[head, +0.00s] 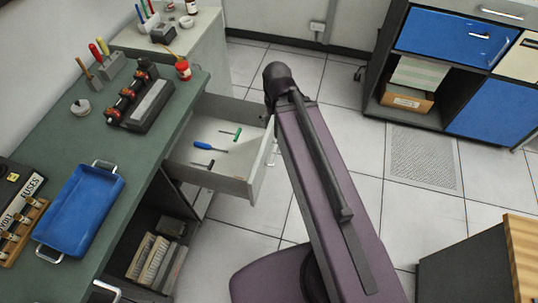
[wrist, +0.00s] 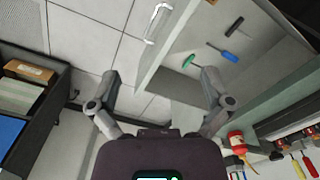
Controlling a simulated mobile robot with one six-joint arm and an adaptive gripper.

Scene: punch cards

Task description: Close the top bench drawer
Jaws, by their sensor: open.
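The top bench drawer (head: 236,182) stands pulled out from the green-topped bench (head: 150,160). Inside it lie a green-handled tool (head: 232,134), a blue-handled screwdriver (head: 210,147) and a black-handled tool (head: 203,164). In the wrist view the open drawer (wrist: 180,84) shows at upper right, with its bar handle (wrist: 157,22) on the front panel. My gripper (wrist: 161,76) is open and empty, its fingers spread either side of the drawer's near corner. The right finger overlaps the drawer side in the picture; I cannot tell whether it touches. In the head view my arm hides my gripper.
A blue tray (head: 80,210), a rack with red parts (head: 140,97) and a red bottle (head: 183,68) stand on the bench. An open shelf with books (head: 157,262) is below the drawer. A blue-fronted cabinet (head: 450,40) stands across the clear tiled floor (head: 350,140).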

